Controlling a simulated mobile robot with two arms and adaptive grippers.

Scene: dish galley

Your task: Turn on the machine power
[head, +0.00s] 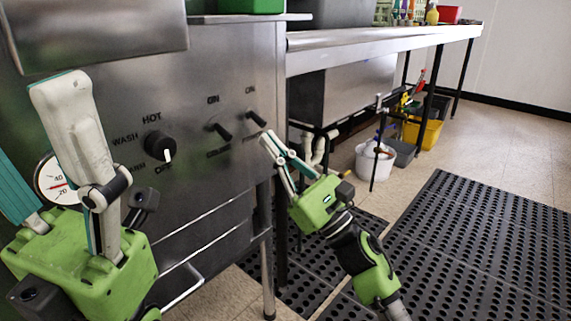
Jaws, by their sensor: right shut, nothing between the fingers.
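The steel machine front (190,85) holds a black rotary knob (157,143) labelled HOT, WASH and OFF; its white pointer faces down toward OFF. To its right are a left toggle switch (221,131) and a right toggle switch (256,118), each with ON above it. Their levers slant down to the right; the lower labels are hard to read. My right gripper (269,142) is shut and empty, its tips just below the right switch; I cannot tell whether they touch. My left gripper (30,130) is large in the left foreground, its fingers spread apart, one running out of frame.
A round gauge (52,180) is partly hidden behind my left gripper. A steel counter (370,40) runs off to the right. Under it stand a white bucket (374,165) and a yellow bin (424,132). Black perforated mats (480,240) cover the floor at right.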

